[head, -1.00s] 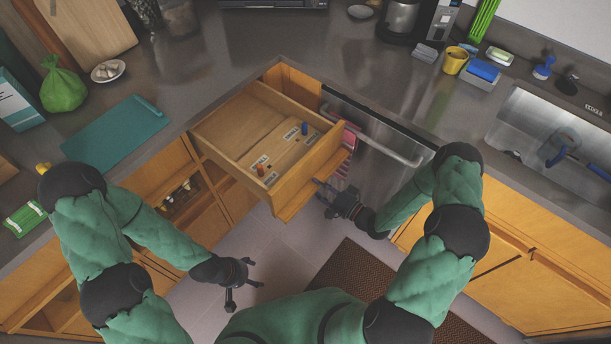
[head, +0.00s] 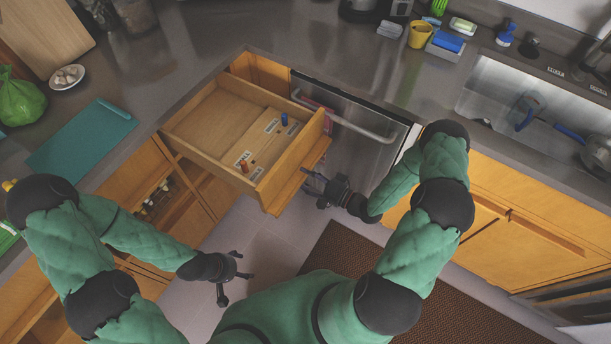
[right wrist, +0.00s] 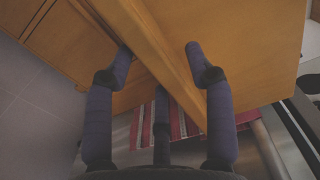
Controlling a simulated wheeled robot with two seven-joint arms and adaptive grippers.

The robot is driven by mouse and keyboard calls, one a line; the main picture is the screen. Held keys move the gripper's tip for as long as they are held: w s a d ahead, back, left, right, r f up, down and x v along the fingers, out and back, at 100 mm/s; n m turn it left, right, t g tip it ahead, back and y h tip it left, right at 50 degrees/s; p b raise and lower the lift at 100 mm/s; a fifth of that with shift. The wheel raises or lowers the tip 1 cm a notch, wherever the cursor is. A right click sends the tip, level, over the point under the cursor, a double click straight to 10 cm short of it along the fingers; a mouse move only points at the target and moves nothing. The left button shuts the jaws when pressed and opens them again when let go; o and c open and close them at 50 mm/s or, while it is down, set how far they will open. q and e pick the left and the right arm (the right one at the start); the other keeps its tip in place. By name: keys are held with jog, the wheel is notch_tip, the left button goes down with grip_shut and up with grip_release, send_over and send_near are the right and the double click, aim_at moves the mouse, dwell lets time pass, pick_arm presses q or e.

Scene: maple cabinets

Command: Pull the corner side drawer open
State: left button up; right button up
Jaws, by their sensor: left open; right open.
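The corner side drawer (head: 205,148) is a light wooden drawer, standing well out from under the counter at the inner corner in the head view. A divided insert with a blue and an orange piece lies inside it. My right gripper (head: 318,184) is open at the drawer's front panel (head: 292,178). In the right wrist view, the fingers of this gripper (right wrist: 162,70) straddle the panel's wooden edge (right wrist: 150,45); firm contact cannot be told. My left gripper (head: 233,279) is open and empty above the floor, left of and below the drawer.
A dishwasher (head: 352,150) with a bar handle stands right of the drawer, with a striped red towel (right wrist: 185,120) beside the right gripper. Open wooden shelves (head: 160,195) are on the left. A brown mat (head: 385,275) lies on the floor. Grey floor is clear before the drawer.

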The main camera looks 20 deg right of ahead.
jog(key=v, duration=1.1)
jog(key=shift+s, duration=0.1)
jog(key=w+a+f+n+g+h, duration=0.4)
jog(key=w+a+f+g, duration=0.15)
jog(key=a+f, duration=0.3)
jog(key=s+a+n+g+h, duration=0.1)
jog(key=s+a+n+g, duration=0.1)
jog(key=s+a+g, duration=0.2)
jog(key=s+a+f+n+g+h, duration=0.1)
jog(key=s+a+g, duration=0.3)
jog(key=s, duration=0.6)
jog(key=shift+a+f+n+g+h, duration=0.2)
jog(key=shift+a+n+g+h, duration=0.15)
jog(key=shift+n, duration=0.35)
